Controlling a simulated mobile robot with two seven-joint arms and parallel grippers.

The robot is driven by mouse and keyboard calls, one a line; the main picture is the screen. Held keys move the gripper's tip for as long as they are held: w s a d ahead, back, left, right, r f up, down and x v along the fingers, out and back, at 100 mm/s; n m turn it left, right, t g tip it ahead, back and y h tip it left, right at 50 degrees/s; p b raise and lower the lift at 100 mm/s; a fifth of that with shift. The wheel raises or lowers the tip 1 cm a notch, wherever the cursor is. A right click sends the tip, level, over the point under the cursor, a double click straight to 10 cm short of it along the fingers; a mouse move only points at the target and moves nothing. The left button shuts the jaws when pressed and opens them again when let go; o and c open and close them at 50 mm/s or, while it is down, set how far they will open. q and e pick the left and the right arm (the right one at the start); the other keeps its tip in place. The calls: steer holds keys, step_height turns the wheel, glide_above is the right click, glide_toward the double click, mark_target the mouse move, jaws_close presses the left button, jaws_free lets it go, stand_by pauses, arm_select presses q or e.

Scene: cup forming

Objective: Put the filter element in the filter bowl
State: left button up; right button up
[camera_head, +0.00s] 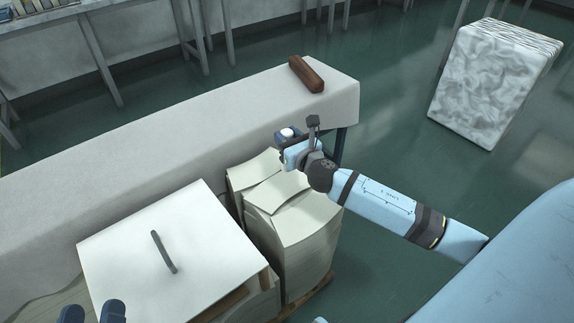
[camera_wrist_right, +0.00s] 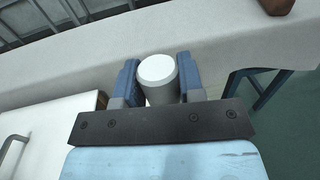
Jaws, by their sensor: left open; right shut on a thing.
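A white cylinder with a flat pale top, which looks like the filter element (camera_wrist_right: 157,72), stands between the blue fingers of my right gripper (camera_head: 289,138) in the right wrist view. The gripper is shut on it. In the head view only its small white top shows, above the paper stacks near the cloth-covered table's front edge. My left gripper (camera_head: 92,313) is at the bottom left corner, over the front of the white board; its two dark blue fingertips are apart, with nothing seen between them. I cannot make out a filter bowl in either view.
A brown block (camera_head: 306,74) lies at the far right end of the long pale table (camera_head: 190,124). A white board with a grey handle (camera_head: 163,252) lies at front left. Paper stacks (camera_head: 300,232) stand beside it. A marbled block (camera_head: 490,82) stands on the floor.

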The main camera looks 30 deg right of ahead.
step_height(320, 180, down, 2)
steer(key=shift+f, duration=0.1)
arm_select(q)
steer(key=shift+d+f+g+h+b, duration=0.15)
steer(key=shift+d+f+g+b, duration=0.1)
steer(key=shift+f+b, duration=0.45)
steer(key=shift+d+f+g+h+b, duration=0.15)
steer(key=shift+f+g+b, duration=0.1)
steer(key=shift+f+b, duration=0.4)
arm_select(e)
steer(key=shift+f, duration=2.4)
arm_select(q)
steer(key=shift+r, duration=0.15)
arm_select(e)
steer(key=shift+f, duration=0.15)
steer(key=o, duration=1.1)
